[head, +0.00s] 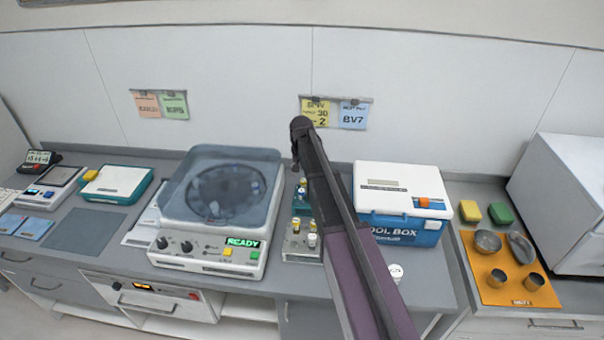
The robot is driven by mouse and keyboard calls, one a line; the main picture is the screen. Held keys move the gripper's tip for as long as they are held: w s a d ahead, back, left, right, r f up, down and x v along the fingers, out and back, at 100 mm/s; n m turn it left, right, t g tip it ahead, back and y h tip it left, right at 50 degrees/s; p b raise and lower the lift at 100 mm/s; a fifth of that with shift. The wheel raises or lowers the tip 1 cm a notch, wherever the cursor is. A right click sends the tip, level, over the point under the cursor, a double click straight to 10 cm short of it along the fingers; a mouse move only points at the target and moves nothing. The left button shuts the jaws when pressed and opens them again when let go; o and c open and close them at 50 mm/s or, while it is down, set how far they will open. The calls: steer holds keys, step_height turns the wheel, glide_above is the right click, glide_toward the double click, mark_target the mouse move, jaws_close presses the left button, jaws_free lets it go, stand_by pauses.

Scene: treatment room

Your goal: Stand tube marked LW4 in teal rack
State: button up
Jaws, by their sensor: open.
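A teal rack (297,206) stands on the counter behind a grey metal rack, partly hidden by my arm. A yellow-capped tube (303,183) shows at the teal rack. The grey rack (297,254) holds a yellow-capped tube (296,226) and a white-capped tube (312,240). A small round white top with dark marks (396,271) shows near the counter's front edge, right of my arm. I cannot read LW4 on any tube. My arm rises from the bottom over the racks; my gripper is hidden behind it.
A centrifuge (205,254) with its lid down shows READY, left of the racks. A blue and white cool box (400,233) stands to the right. An orange mat (497,297) with metal bowls and cups lies further right. Notes hang on the wall.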

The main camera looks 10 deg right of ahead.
steer(key=shift+r, duration=0.35)
stand_by(0.5)
steer(key=s+n, duration=0.3)
steer(key=s, duration=2.6)
steer(key=shift+n, duration=0.3)
steer(key=shift+d, duration=0.1)
step_height(320, 180, down, 5)
steer(key=b, duration=0.4)
steer(key=shift+r, duration=0.2)
